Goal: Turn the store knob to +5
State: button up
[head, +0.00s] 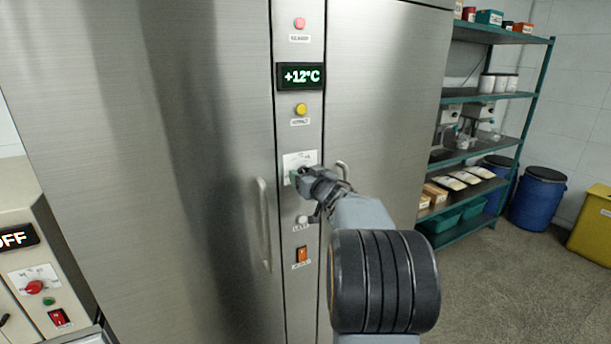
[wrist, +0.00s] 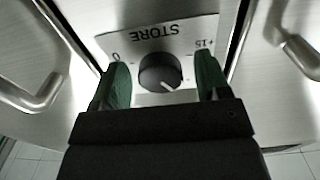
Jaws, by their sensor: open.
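The store knob (wrist: 160,73) is a round black dial with a white pointer line, on a white plate marked STORE (wrist: 158,38) with a 0 and a +15 mark. The plate appears upside down in the wrist view. My gripper (wrist: 161,84) is open, with one green-padded finger on each side of the knob and visible gaps to it. In the head view my gripper (head: 300,178) is at the plate (head: 298,160) on the cabinet's centre strip and hides the knob. The green display (head: 301,76) above reads +12°C.
Door handles (head: 264,222) flank the strip on both sides. A panel with a red knob (head: 34,287) stands at lower left. Shelves (head: 470,145) stand at right.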

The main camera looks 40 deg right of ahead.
jog(key=c, duration=0.9)
jog(key=shift+r+p, duration=0.1)
jog(key=shift+p, duration=0.25)
jog(key=shift+a+m+p, duration=0.1)
jog(key=shift+m+p, duration=5.65)
jog(key=shift+m, duration=0.05)
